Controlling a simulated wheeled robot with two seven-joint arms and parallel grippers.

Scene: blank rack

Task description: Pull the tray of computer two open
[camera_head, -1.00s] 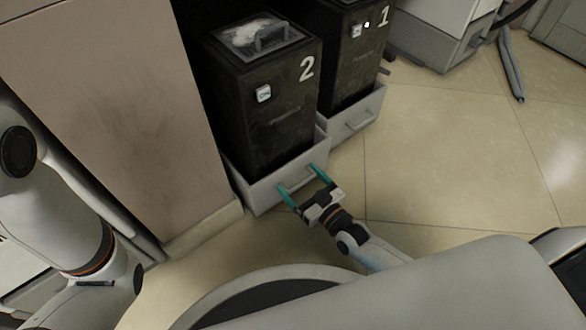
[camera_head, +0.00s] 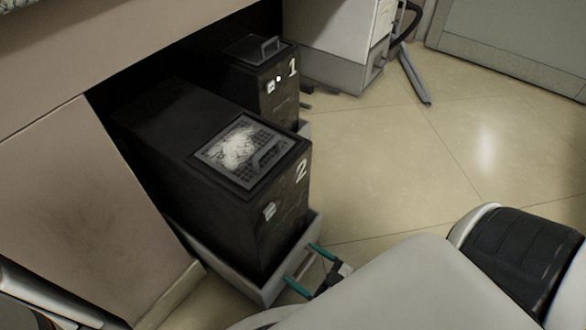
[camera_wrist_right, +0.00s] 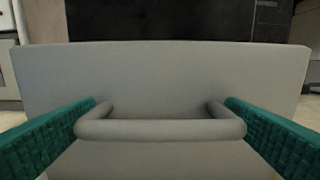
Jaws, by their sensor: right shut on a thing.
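Computer two (camera_head: 225,165) is a black tower marked 2, upright in a light grey tray (camera_head: 318,228). The tray and tower stand out from under the desk, further forward than computer one. My right gripper (camera_head: 302,266) is at the tray's front, its teal fingers at the two ends of the grey handle (camera_head: 301,267). In the right wrist view the handle (camera_wrist_right: 160,129) lies between the fingers (camera_wrist_right: 160,115), against the tray's front panel (camera_wrist_right: 160,70). The gripper is shut on the handle. My left gripper is not in view.
Computer one (camera_head: 262,85), marked 1, stands in its own tray behind computer two. A beige desk panel (camera_head: 85,215) is close at the left. A white cabinet (camera_head: 330,45) stands at the back.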

